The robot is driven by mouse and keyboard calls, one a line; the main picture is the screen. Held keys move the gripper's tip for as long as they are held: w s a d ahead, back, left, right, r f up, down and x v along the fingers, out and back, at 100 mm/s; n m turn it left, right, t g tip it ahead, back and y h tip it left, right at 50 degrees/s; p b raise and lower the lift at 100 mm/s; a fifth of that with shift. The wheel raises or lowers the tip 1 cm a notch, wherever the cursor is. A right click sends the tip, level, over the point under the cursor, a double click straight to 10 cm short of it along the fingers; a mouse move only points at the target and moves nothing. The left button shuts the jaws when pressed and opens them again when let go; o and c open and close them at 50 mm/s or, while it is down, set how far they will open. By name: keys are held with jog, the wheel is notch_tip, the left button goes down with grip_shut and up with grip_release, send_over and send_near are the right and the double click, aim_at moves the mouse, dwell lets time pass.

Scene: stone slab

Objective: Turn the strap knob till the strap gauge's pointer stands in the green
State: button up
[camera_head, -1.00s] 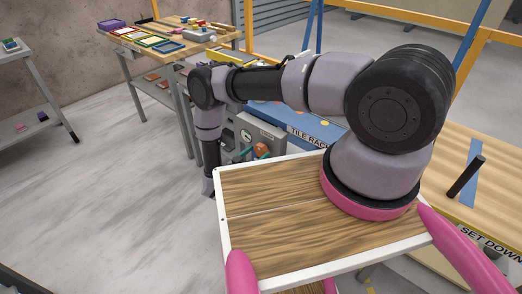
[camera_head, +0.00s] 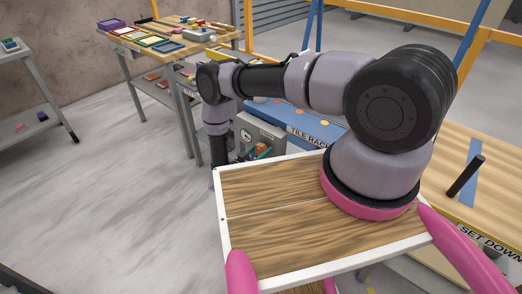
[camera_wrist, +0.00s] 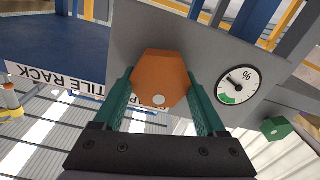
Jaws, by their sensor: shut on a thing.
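The strap knob (camera_wrist: 160,78) is an orange, many-sided knob with a pale dot, on a grey panel in the wrist view. My gripper (camera_wrist: 160,88) has its two green fingers shut on the knob's sides. The strap gauge (camera_wrist: 252,72) is a round white dial marked "%", right of the knob. Its dark pointer leans to the upper left, outside the green band (camera_wrist: 229,98) at the dial's lower left. In the head view the orange knob (camera_head: 263,148) and gauge (camera_head: 246,135) are small, and the fingers are largely hidden there.
The blue tile rack (camera_head: 300,125) adjoins the grey panel. A green block-like part (camera_wrist: 276,128) sits right of the gauge in the wrist view. A wooden set-down table (camera_head: 485,175) with a black upright handle is at right. Open floor (camera_head: 110,190) lies at left.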

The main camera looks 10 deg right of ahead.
jog(key=shift+n, duration=0.3)
jog(key=n, duration=0.4)
jog(key=shift+w+a+n, duration=0.1)
jog(key=shift+a+n, duration=0.05)
jog(key=shift+n, duration=0.15)
jog(key=n, duration=0.5)
jog(key=shift+w+f+n, duration=0.1)
jog(key=shift+f+n, duration=0.05)
jog(key=shift+n, duration=0.15)
jog(key=n, duration=0.5)
jog(key=shift+a+f, duration=0.1)
jog(key=shift+f, duration=0.1)
jog(key=n, duration=0.5)
jog(key=shift+f+n, duration=0.15)
jog(key=shift+n, duration=0.25)
jog(key=o, duration=1.3)
